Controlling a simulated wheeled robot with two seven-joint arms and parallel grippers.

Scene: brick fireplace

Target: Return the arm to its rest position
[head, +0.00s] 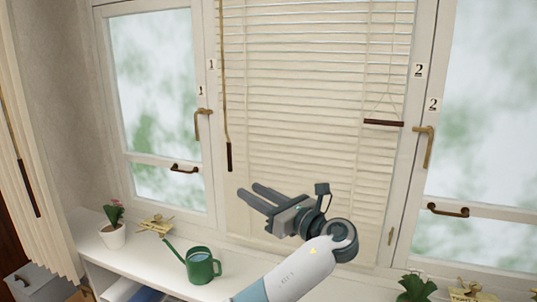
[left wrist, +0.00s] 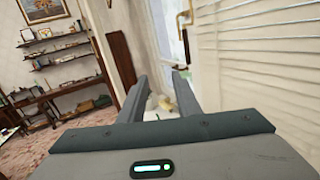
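My left arm comes up from the bottom of the head view. Its gripper (head: 248,189) points up and to the left, in front of the pale slatted blind (head: 315,120) and above the white sill. Its two fingers are apart with nothing between them. The left wrist view also shows the left gripper (left wrist: 160,82) open and empty, with the blind close along its right side. My right gripper is in neither view.
A green watering can (head: 200,267) and a potted plant (head: 113,235) stand on the white sill (head: 240,270). A blind cord (head: 224,90) and brass window handles (head: 202,125) are near the gripper. Shelves (left wrist: 62,55) and a room show in the left wrist view.

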